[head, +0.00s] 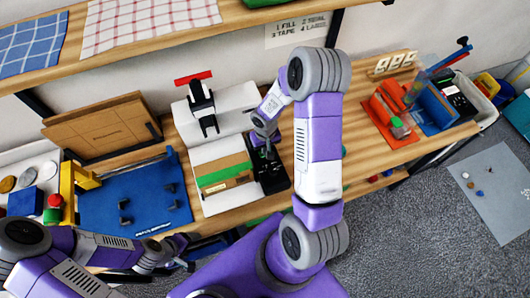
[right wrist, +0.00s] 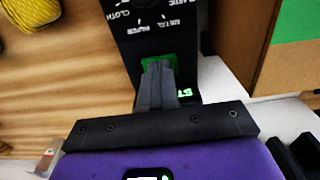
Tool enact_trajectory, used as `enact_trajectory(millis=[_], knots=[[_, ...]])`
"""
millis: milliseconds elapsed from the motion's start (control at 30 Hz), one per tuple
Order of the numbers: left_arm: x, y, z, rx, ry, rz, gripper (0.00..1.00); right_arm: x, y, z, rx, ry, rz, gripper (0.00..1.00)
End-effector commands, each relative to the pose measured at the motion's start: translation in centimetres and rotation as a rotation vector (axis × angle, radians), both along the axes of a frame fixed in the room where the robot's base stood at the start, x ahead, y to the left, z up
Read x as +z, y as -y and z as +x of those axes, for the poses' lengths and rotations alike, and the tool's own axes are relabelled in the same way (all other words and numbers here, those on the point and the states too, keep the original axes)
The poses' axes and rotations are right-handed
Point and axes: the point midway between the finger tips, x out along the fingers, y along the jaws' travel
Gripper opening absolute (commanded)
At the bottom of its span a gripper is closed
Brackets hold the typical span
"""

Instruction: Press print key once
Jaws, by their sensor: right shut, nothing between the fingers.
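A black control panel (head: 273,180) stands on the wooden bench beside a white machine. In the right wrist view the panel (right wrist: 150,45) carries a dial with words around it, a green key (right wrist: 150,62) and green lettering that is partly hidden. My right gripper (right wrist: 158,68) is shut and empty, its fingertips over the green key; I cannot tell whether they touch it. In the head view my right gripper (head: 266,150) is above the panel. No key marked print is readable. My left gripper (head: 183,245) is low at the left, in front of the bench; its jaws are unclear.
A white machine bed with a green and brown package (head: 224,178) is left of the panel. A blue mat (head: 150,205) lies further left. Orange (head: 385,112) and blue holders and a black device (head: 460,100) stand at the right. A yellow coil (right wrist: 28,14) is near the panel.

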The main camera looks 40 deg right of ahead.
Motion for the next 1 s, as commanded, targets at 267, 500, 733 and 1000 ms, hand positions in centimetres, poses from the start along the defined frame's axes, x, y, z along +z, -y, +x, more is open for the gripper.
enact_trajectory(millis=[267,500,733,1000], knots=[[1.1,-0.2,-0.3,0.009,-0.017,0.006,0.69,2.5,-0.1,0.1,0.002,0.002,0.000,0.00],[2.6,-0.1,-0.3,0.005,-0.012,0.002,0.69,4.5,-0.1,0.0,0.001,0.001,0.000,0.00],[3.6,0.0,-0.3,0.002,-0.011,0.002,0.69,5.9,0.0,0.0,0.001,0.001,0.001,0.00],[3.5,0.0,-0.3,0.001,-0.011,0.001,0.69,5.8,0.0,0.0,0.001,0.001,0.001,0.00]])
